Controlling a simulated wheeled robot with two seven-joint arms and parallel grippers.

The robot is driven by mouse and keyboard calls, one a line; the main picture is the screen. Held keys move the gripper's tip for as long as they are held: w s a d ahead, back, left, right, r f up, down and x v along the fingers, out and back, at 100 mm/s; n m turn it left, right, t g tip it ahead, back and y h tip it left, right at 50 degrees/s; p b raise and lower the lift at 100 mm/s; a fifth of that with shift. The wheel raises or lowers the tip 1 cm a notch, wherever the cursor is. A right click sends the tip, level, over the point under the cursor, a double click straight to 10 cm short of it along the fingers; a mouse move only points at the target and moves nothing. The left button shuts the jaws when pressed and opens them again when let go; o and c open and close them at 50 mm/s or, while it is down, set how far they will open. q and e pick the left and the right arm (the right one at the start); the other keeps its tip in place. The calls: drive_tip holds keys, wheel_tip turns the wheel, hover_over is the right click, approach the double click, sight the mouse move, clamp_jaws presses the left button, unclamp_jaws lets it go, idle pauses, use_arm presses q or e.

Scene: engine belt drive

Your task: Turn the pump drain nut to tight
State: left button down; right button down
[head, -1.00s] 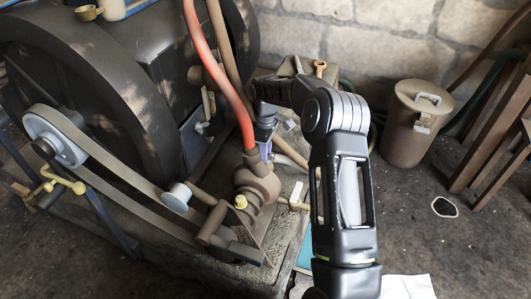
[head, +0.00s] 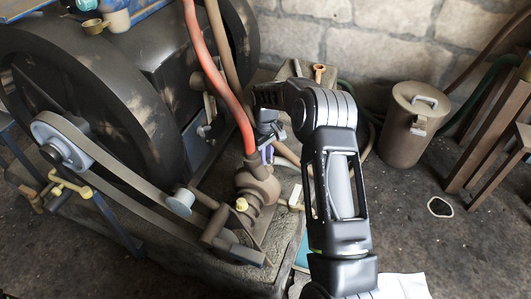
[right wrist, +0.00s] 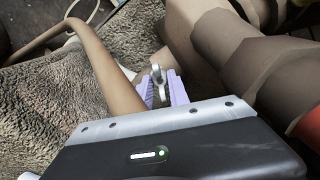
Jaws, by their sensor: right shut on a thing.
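The pump (head: 258,190) is a brown body at the end of the red hose, beside the engine's belt. My right gripper (head: 266,152) reaches down to its far side, with purple fingertips partly hidden by my own wrist. In the right wrist view, the fingers (right wrist: 163,90) are shut on a small grey metal piece with an eye-shaped end, which I take for the drain nut (right wrist: 157,73). It sits close beside the brown pump body (right wrist: 225,45). How far the nut is turned cannot be told. My left gripper is not in view.
The red hose (head: 219,75) rises just left of my right gripper. A brown pipe (right wrist: 108,70) runs close beside the fingers. The flywheel (head: 85,95) and belt (head: 120,180) fill the left.

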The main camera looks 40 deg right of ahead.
drive_tip(key=c, duration=1.5)
unclamp_jaws()
drive_tip(key=shift+c, duration=0.2)
